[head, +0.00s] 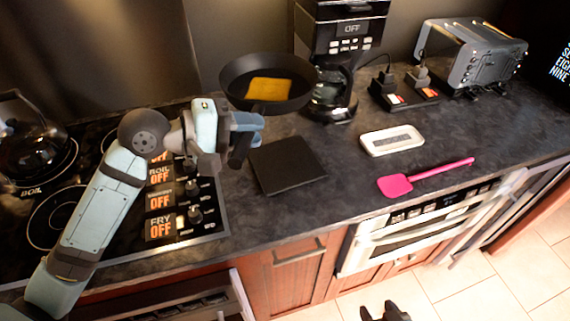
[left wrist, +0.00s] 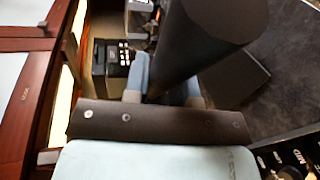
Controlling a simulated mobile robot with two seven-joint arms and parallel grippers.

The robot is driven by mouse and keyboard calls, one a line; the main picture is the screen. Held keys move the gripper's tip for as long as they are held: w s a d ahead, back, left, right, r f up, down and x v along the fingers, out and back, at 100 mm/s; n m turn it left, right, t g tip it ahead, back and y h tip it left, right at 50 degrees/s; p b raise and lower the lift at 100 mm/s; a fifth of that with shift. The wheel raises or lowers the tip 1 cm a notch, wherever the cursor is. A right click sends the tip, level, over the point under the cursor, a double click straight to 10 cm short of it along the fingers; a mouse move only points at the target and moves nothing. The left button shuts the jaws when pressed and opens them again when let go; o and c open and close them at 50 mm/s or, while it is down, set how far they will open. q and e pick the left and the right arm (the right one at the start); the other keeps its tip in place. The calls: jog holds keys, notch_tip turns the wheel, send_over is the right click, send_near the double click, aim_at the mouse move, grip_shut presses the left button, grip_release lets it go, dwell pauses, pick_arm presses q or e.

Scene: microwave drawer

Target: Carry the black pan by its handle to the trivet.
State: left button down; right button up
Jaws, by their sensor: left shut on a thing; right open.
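The black pan (head: 238,73) is round, with a flat yellow-orange piece (head: 268,89) lying in it. My left gripper (head: 243,138) is shut on its handle and holds it up over the counter, roughly level. In the left wrist view, the handle (left wrist: 166,78) runs between the fingers to the dark pan (left wrist: 212,18). The trivet (head: 287,165) looks like a flat black square on the counter, below the pan in the head view; it also shows in the left wrist view (left wrist: 236,80). My right gripper (head: 385,313) is open and empty at the bottom edge.
A coffee maker (head: 341,45) stands close to the right of the pan. A white dish (head: 391,140), a pink spatula (head: 427,177) and a toaster (head: 470,55) are farther right. The stove with a kettle (head: 32,140) is at left. The trivet's top is bare.

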pick_arm(q)
jog(key=s+m+g, duration=0.1)
jog(key=s+m+g+h, duration=0.1)
jog(key=shift+s+d+r+g, duration=0.2)
jog(key=shift+r+g, duration=0.1)
jog(key=shift+g, duration=0.1)
jog(key=shift+s+f, duration=0.1)
jog(key=shift+m, duration=0.3)
notch_tip(320, 180, down, 20)
jog(key=shift+r+b, duration=0.15)
jog(key=shift+b, duration=0.9)
jog(key=c, duration=1)
grip_release()
jog(key=shift+c, duration=0.2)
jog(key=shift+o, duration=0.5)
jog(key=b+v, duration=0.1)
jog(key=v, duration=1.1)
